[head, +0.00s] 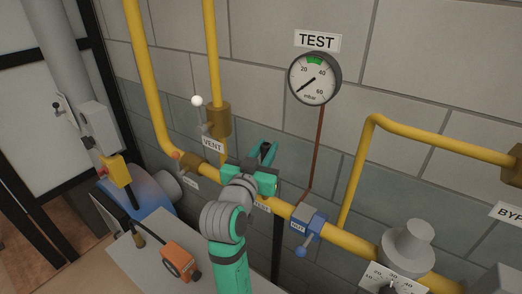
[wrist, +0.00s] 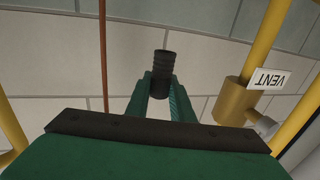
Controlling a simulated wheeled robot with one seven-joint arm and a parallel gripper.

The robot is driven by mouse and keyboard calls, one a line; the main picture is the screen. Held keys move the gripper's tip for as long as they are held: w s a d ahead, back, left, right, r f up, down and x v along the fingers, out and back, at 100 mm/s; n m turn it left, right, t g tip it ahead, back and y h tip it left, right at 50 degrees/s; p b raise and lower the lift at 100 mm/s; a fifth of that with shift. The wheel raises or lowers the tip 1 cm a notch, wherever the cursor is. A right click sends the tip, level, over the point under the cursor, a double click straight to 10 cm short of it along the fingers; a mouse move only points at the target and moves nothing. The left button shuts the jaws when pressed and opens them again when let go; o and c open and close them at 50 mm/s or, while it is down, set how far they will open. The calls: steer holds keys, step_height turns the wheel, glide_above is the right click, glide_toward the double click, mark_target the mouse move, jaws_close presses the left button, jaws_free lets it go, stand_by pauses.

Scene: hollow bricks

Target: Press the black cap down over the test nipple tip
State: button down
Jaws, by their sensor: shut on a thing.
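My gripper (wrist: 162,84) is shut on the black cap (wrist: 160,66), a ribbed dark cylinder standing out past the fingertips in the wrist view. In the head view my gripper (head: 265,153) is in front of the wall, above the yellow pipe and left of the gauge's brown line. The cap cannot be made out clearly there. I cannot make out the test nipple in either view; my arm covers part of the pipe near a small label (head: 262,207). No contact between cap and nipple shows.
The TEST gauge (head: 315,78) hangs on the block wall, its brown line (head: 317,150) running down to a blue-handled valve (head: 308,222). The VENT valve (head: 217,120) and its pipe stand close left of my gripper. An orange box (head: 180,262) sits on the grey surface (head: 150,275) below.

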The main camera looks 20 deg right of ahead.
steer(key=shift+s+d+f, duration=0.15)
steer(key=shift+f, duration=2.7)
steer(key=shift+f, duration=2.3)
steer(key=c, duration=1.5)
jaws_free()
steer(key=shift+o, duration=0.2)
steer(key=v, duration=1)
steer(key=shift+s+a, duration=0.15)
steer(key=shift+a, duration=0.25)
